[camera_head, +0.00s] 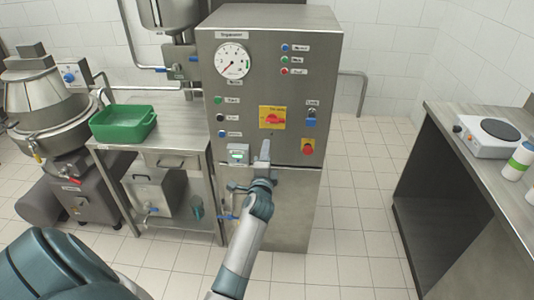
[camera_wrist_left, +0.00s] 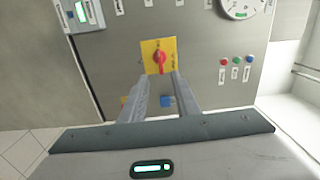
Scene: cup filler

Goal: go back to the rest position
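My left gripper (camera_head: 264,150) is in front of the steel control cabinet (camera_head: 289,215), just below the red rotary switch (camera_head: 272,119) on its yellow plate. In the left wrist view my left gripper (camera_wrist_left: 161,80) is open, its two fingers apart and nothing held between them. The red switch (camera_wrist_left: 160,57) shows beyond the fingertips; I cannot tell how near they are to the panel. A blue part (camera_wrist_left: 167,100) shows between the fingers. My right gripper is in neither view.
A steel table (camera_head: 176,135) with a green tray (camera_head: 123,123) stands left of the cabinet. A counter (camera_head: 480,165) with a hot plate (camera_head: 493,137) and white bottles is at the right. Tiled floor (camera_head: 355,225) is clear between cabinet and counter.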

